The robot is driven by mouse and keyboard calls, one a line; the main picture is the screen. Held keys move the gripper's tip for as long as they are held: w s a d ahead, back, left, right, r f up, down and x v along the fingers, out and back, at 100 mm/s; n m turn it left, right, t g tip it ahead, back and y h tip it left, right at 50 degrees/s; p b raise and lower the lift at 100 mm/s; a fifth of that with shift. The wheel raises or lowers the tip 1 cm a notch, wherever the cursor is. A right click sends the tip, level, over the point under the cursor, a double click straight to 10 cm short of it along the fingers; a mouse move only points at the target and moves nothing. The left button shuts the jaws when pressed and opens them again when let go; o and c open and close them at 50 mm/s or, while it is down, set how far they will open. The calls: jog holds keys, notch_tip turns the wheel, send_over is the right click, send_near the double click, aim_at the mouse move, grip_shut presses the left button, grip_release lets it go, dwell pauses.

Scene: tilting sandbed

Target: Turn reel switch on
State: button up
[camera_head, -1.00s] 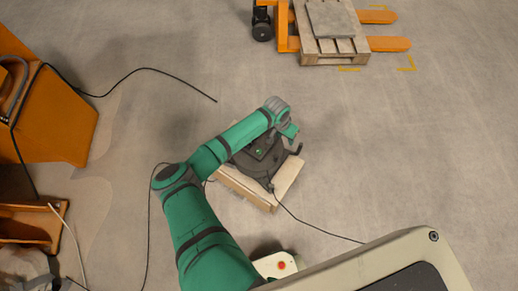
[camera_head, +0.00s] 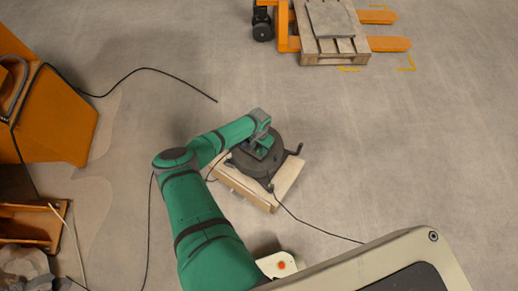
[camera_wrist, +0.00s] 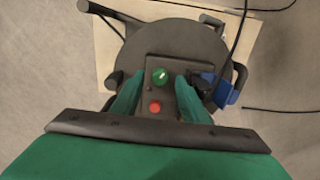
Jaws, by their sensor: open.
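The dark cable reel (camera_head: 274,158) stands on a pale wooden base in the head view. In the wrist view the reel (camera_wrist: 180,45) fills the upper middle and carries a dark panel. On the panel are a green round knob (camera_wrist: 161,76) with a pale mark and a red round button (camera_wrist: 155,107) below it. My gripper (camera_wrist: 158,86) is open, one green finger on each side of the panel's controls. The fingers look apart from the knob; their height above it is hard to tell. In the head view my gripper (camera_head: 259,150) is over the reel, partly hiding its panel.
The wooden base (camera_head: 245,191) shows under the reel. A blue socket piece (camera_wrist: 222,92) and black plug sit right of the fingers. Black cables cross the floor. An orange pallet jack with a pallet (camera_head: 335,58) stands far back. An orange machine (camera_head: 55,115) stands at left.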

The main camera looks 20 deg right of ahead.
jog(key=shift+f, duration=0.65)
grip_shut()
jog(key=shift+s+m, duration=0.1)
jog(key=shift+m, duration=1.2)
jog(key=m, duration=0.3)
jog(key=shift+m, duration=0.3)
jog(key=m, duration=0.5)
jog(key=shift+m, duration=0.3)
jog(key=shift+d, duration=0.1)
